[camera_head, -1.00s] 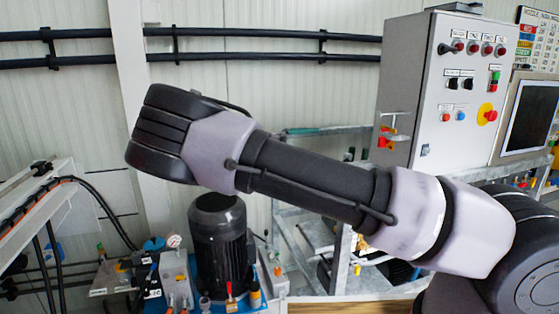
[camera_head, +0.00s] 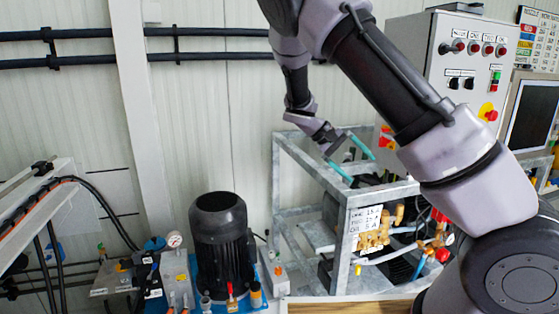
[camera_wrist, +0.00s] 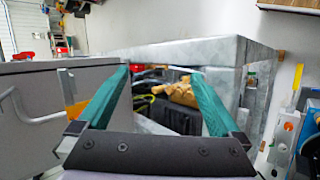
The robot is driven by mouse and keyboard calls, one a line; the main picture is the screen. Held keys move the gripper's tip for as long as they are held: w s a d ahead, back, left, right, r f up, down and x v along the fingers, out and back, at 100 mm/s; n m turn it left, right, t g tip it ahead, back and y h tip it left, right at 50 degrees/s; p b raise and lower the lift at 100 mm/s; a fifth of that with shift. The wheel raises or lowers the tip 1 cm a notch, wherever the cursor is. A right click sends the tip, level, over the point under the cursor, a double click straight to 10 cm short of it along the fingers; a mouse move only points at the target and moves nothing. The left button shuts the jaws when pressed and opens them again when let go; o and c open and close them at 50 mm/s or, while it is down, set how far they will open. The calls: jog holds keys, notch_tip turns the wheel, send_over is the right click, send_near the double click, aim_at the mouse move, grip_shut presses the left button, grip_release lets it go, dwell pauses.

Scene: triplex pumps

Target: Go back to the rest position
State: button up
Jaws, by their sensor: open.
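My gripper (camera_head: 350,160) hangs from the bent arm in the head view, above the grey metal pump frame (camera_head: 343,250). Its two teal fingers are spread apart. In the wrist view my gripper (camera_wrist: 155,100) shows the same teal fingers wide open, with nothing held between them. Beyond the fingers, inside the frame, are a brass pump part (camera_wrist: 180,91) and dark hoses. Whether the fingertips touch the frame cannot be told.
A control cabinet (camera_head: 450,50) with buttons and a screen (camera_head: 533,115) stand at right. A black motor (camera_head: 220,240) on a blue base stands left of the frame. Black pipes (camera_head: 220,32) run along the wall. A sloped metal rail (camera_head: 40,210) is at far left.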

jog(key=s+y, duration=0.1)
jog(key=s+d+r+m+y, duration=0.1)
jog(key=y, duration=0.1)
jog(key=s+d+r+y, duration=0.1)
jog(key=s+y, duration=0.1)
jog(key=shift+s+d+r+g, duration=0.1)
jog(key=shift+d+r+g, duration=0.05)
jog(key=shift+g, duration=0.25)
jog(key=s+r+m+t+y, duration=0.3)
jog(key=s+r+t+y, duration=0.3)
jog(key=s+r, duration=1.1)
jog(key=shift+s+r+m+t+y, duration=0.35)
jog(key=shift+r+t, duration=0.5)
jog(key=shift+t, duration=0.65)
jog(key=shift+w, duration=0.1)
